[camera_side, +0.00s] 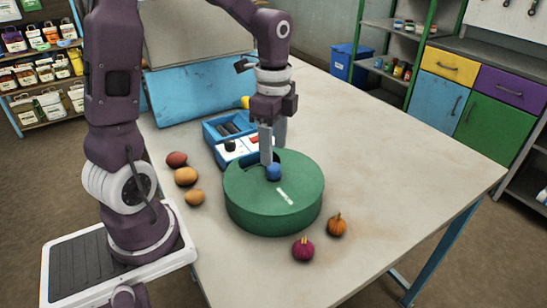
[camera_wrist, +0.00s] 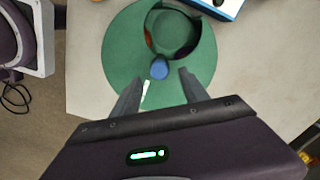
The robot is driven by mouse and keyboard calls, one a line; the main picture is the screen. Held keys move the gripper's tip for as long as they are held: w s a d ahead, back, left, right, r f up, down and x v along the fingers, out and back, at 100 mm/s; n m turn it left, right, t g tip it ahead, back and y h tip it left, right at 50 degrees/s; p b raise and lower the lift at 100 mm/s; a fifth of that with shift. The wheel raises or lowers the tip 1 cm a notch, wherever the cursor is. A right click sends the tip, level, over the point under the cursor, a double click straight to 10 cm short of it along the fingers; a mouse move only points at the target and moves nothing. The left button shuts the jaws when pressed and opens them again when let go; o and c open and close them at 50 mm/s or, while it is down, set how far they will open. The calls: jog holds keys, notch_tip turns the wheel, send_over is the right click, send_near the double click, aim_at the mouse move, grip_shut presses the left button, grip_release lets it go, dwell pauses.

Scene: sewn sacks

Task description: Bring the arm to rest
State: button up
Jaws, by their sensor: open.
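My gripper (camera_side: 272,150) is pointed down over the green round container (camera_side: 275,210) on the table. In the wrist view my gripper (camera_wrist: 157,88) shows its two fingers spread apart, with nothing held between them. A small blue knob or ball (camera_wrist: 159,68) sits on the green top beside a round opening, just beyond the fingertips; it also shows in the side view (camera_side: 274,173). I cannot tell from these views whether a finger touches the green top.
Three reddish to tan vegetables, one of them a tan one (camera_side: 186,176), lie left of the green container. A purple onion (camera_side: 303,249) and an orange one (camera_side: 337,224) lie at its front right. A blue toolbox (camera_side: 226,125) stands behind. The table's right side (camera_side: 420,160) is clear.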

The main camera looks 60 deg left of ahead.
notch_tip(320, 180, up, 3)
jog(key=shift+f, duration=0.1)
jog(key=shift+s+d, duration=0.1)
jog(key=s+d+r+n+t, duration=0.2)
jog(key=s+d+r+n, duration=0.1)
jog(key=s, duration=0.4)
jog(key=s+d+r+n+t, duration=0.3)
jog(key=s+d+r+n, duration=0.1)
jog(key=s+n, duration=0.3)
jog(key=shift+s+d+n+t, duration=0.3)
jog(key=shift+s+d+n, duration=0.1)
jog(key=shift+n, duration=0.2)
jog(key=shift+w, duration=0.1)
jog(key=shift+c, duration=0.4)
